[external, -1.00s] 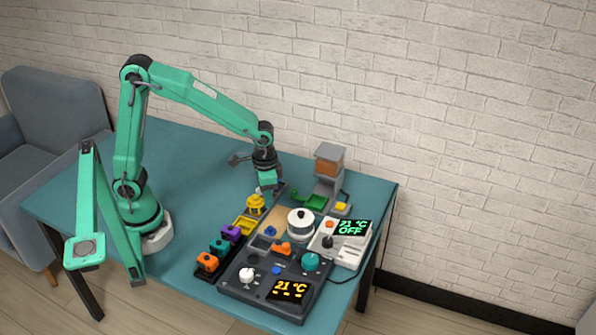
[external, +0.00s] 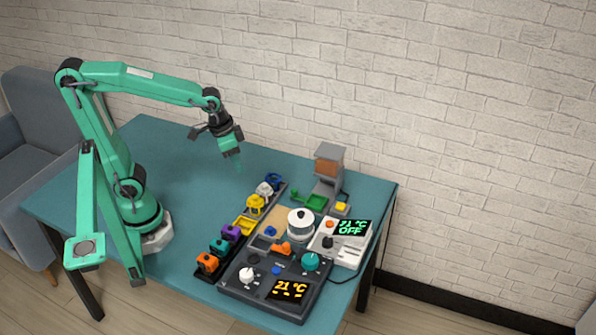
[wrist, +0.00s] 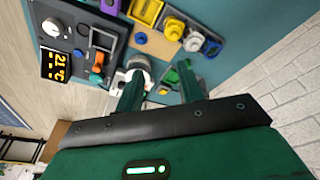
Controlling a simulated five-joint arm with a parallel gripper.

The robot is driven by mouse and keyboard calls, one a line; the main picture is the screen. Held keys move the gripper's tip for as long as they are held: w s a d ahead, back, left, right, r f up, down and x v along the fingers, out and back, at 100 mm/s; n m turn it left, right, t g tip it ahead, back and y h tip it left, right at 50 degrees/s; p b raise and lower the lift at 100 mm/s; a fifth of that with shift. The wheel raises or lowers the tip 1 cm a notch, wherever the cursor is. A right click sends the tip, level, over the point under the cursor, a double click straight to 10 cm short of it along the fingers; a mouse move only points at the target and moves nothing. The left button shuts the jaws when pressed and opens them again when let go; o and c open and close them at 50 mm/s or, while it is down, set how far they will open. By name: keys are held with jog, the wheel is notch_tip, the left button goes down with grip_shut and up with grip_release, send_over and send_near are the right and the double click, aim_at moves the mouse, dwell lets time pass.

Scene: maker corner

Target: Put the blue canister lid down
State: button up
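The blue canister (external: 273,180) stands at the far end of a row of small canisters in the external view. It also shows near the top right of the wrist view (wrist: 213,48). Its top is blue, but I cannot tell the lid from the body or how the lid sits. My gripper (external: 238,165) is raised above the table, left of the blue canister and apart from it. In the wrist view my gripper (wrist: 160,88) has its two fingers spread, with nothing held between them.
A white pot (external: 300,222), a dark control panel (external: 250,294) and a grey dispenser (external: 329,175) stand to the right.

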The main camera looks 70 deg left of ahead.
jog(key=s+a+r+t, duration=0.2)
jog(key=s+a+r, duration=0.1)
jog(key=s, duration=0.5)
jog(key=shift+a+n+t, duration=0.4)
jog(key=shift+a, duration=0.4)
